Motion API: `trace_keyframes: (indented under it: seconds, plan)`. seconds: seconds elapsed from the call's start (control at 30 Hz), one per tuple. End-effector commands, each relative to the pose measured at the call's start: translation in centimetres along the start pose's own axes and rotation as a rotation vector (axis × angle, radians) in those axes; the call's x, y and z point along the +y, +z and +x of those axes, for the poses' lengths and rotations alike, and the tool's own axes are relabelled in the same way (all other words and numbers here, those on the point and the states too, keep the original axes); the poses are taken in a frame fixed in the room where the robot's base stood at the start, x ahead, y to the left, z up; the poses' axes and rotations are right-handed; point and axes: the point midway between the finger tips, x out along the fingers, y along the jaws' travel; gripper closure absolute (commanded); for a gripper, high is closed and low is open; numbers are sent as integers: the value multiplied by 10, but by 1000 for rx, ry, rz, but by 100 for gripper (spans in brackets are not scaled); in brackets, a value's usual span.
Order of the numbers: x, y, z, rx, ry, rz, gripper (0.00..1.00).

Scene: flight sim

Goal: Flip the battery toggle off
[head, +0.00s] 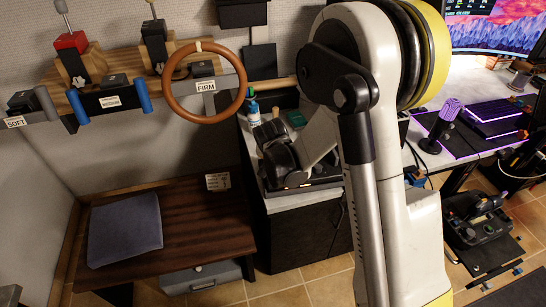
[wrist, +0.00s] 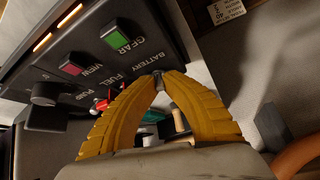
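In the wrist view, a dark control panel (wrist: 85,60) fills the upper left, tilted in the picture. It bears the labels GEAR, BATTERY and FUEL. The BATTERY label (wrist: 140,58) is just above my fingertips. My gripper (wrist: 158,80) has its yellow ribbed fingers brought together at the tips, just below that label. The battery toggle cannot be made out clearly; a small greyish bit shows at the tips, and I cannot tell whether it is the lever or a finger pad. In the head view, my arm hides the gripper.
A green button (wrist: 117,33), a red button (wrist: 73,63), a black knob (wrist: 44,93) and a red-tipped part (wrist: 100,104) are close by on the left. An orange-brown ring (wrist: 298,160) is at lower right. The head view shows the wooden steering wheel (head: 168,81).

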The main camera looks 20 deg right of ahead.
Motion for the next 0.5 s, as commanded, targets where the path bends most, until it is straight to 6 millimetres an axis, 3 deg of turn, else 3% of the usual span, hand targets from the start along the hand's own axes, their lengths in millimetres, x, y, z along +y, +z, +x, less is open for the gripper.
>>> trace_keyframes:
  seconds: [0.03, 0.13, 0.5]
  plan:
    - [0, -1, 0, 2, 0, 0, 100]
    - [0, -1, 0, 2, 0, 0, 67]
    - [0, 0, -3, 0, 0, 0, 66]
